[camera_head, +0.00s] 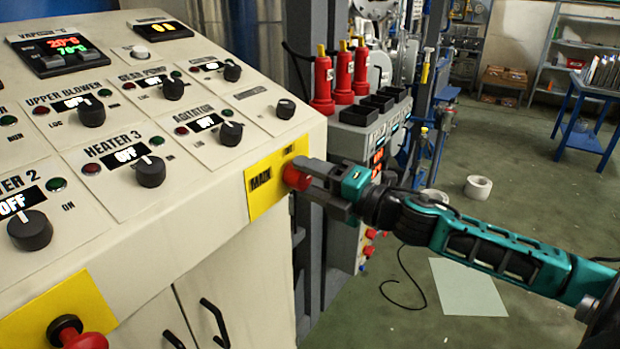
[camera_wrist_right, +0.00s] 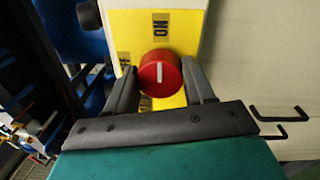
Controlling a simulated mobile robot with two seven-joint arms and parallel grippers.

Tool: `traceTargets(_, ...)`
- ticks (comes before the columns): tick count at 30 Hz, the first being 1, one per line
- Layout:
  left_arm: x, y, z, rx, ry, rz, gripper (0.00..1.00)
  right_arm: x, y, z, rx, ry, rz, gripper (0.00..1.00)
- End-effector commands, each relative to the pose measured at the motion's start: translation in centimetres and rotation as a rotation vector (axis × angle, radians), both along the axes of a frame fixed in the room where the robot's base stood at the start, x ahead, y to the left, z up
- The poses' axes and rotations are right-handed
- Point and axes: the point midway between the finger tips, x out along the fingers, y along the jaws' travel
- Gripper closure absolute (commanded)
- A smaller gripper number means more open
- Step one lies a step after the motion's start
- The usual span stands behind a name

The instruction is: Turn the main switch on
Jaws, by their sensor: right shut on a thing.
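The main switch is a red round knob (camera_head: 297,175) on a yellow plate (camera_head: 262,186) marked MAIN, at the right end of the cream control panel's front. My right gripper (camera_head: 303,178) reaches it from the right and is shut on the knob. In the right wrist view the red knob (camera_wrist_right: 160,73) sits between the two grey fingers (camera_wrist_right: 161,85). Its white line points up in that picture, roughly towards the ON label (camera_wrist_right: 160,24). Another label beside it is partly hidden. My left gripper is not in view.
The cream panel (camera_head: 190,190) carries several black knobs and OFF displays. Another red knob (camera_head: 80,336) on yellow is at the lower left. Black door handles (camera_head: 215,320) are below. Red fittings (camera_head: 340,75) stand behind. Green floor is open at right.

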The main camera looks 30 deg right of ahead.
Motion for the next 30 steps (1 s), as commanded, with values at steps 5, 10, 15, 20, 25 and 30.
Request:
traceTargets(5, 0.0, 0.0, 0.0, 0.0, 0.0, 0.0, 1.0, 0.0, -0.1, 0.2, 0.005, -0.002, -0.001, 0.77)
traceTargets(10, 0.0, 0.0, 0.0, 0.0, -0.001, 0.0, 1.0, 0.0, 0.0, 0.2, 0.005, -0.002, -0.001, 0.37)
traceTargets(15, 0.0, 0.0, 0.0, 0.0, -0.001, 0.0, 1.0, 0.0, 0.0, 0.1, 0.003, -0.001, -0.001, 0.21)
traceTargets(20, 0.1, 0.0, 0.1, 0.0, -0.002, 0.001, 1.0, 0.0, 0.0, 0.1, 0.001, -0.001, 0.0, 0.21)
traceTargets(25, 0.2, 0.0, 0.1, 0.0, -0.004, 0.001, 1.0, -0.2, -0.1, 0.0, 0.002, 0.0, 0.0, 0.21)
traceTargets(30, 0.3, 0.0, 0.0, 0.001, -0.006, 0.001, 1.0, -1.3, -0.5, -0.2, 0.003, 0.002, 0.0, 0.21)
